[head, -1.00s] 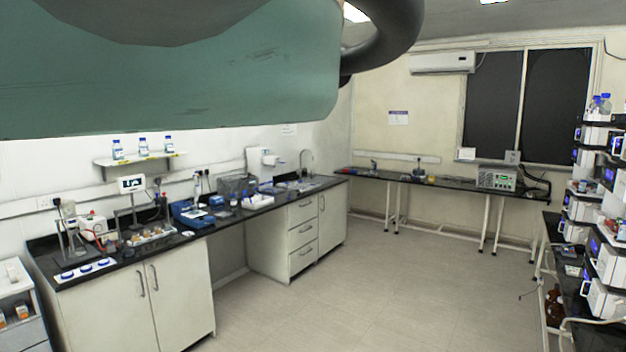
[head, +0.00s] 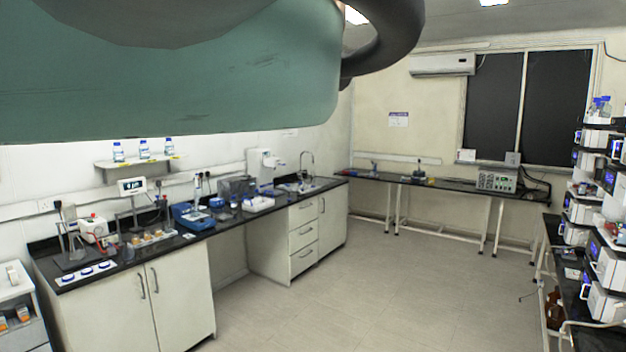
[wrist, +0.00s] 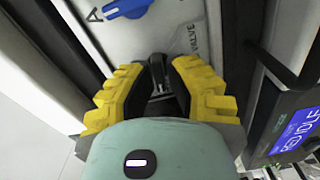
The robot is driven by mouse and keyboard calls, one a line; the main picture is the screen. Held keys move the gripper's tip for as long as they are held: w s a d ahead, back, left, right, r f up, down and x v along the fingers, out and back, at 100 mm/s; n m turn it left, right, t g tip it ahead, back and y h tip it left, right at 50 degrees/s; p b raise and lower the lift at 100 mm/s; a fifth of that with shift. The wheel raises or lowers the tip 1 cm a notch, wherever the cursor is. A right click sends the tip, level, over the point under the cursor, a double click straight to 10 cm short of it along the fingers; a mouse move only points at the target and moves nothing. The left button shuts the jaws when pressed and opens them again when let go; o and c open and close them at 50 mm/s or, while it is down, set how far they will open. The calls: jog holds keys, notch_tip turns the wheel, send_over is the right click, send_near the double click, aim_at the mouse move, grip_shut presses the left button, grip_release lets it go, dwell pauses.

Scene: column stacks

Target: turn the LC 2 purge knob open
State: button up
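A blue knob (wrist: 127,7) sits on a pale instrument front at the top of the wrist view, its upper part cut off by the frame edge. Printed lettering that seems to read "VALVE" is to its right. My gripper (wrist: 158,75) has yellow, stepped fingers with a gap between them and nothing held. The knob is beyond the fingertips, up and to the left, apart from them. I cannot tell which LC stack this knob belongs to. In the head view, instrument stacks (head: 600,205) stand at the right edge; their knobs are too small to tell, and my gripper is out of view.
A module with a lit blue display (wrist: 298,130) is close on the right of the wrist view. In the head view, a lab bench (head: 180,244) runs along the left and a black-topped table (head: 430,183) stands at the back. The floor (head: 400,290) between is clear.

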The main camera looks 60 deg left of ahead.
jog(key=shift+o, duration=0.6)
jog(key=v, duration=1.2)
